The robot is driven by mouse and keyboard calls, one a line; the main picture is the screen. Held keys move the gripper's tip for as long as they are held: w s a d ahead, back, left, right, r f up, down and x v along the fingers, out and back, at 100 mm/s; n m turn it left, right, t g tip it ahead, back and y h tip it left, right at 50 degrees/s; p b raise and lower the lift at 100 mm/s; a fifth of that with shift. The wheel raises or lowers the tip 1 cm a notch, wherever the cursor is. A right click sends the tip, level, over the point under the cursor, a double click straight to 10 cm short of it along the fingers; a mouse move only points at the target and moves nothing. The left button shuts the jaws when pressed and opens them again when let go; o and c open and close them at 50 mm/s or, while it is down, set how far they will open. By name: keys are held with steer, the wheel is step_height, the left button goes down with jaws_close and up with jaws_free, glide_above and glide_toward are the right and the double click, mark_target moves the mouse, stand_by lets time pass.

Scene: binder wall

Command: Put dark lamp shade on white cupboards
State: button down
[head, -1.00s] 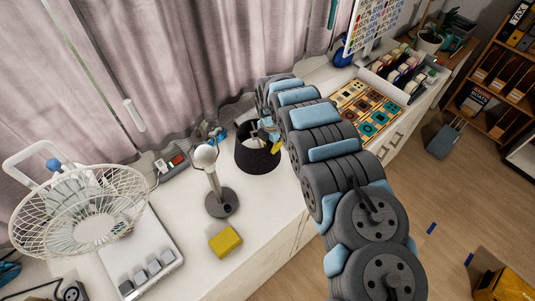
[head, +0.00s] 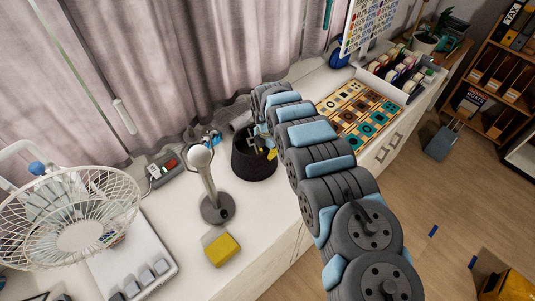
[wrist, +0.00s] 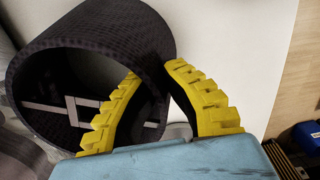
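The dark lamp shade (head: 252,163) is a black open cylinder, right of a bare lamp stand. It stands on or just above the white cupboards (head: 277,222); I cannot tell if it touches them. In the wrist view the shade (wrist: 95,40) fills the left side, its open end facing me. My gripper (wrist: 155,72) has its two yellow fingers on either side of the shade's wall, one inside and one outside, close in on it. In the head view my gripper (head: 270,154) is mostly hidden by the shade and my arm.
The lamp stand (head: 206,185) with a white bulb is close left of the shade. A patterned board (head: 358,115) and an organizer (head: 405,70) are at right.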

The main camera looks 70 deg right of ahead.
steer(key=shift+f, duration=0.1)
steer(key=c, duration=1.2)
jaws_free()
steer(key=shift+c, duration=0.2)
steer(key=shift+d+r, duration=0.1)
steer(key=shift+r, duration=0.75)
steer(key=shift+w+r+b, duration=0.1)
steer(key=shift+r+b, duration=0.8)
steer(key=shift+r, duration=2.9)
steer(key=shift+r+p, duration=0.4)
steer(key=shift+r, duration=1.1)
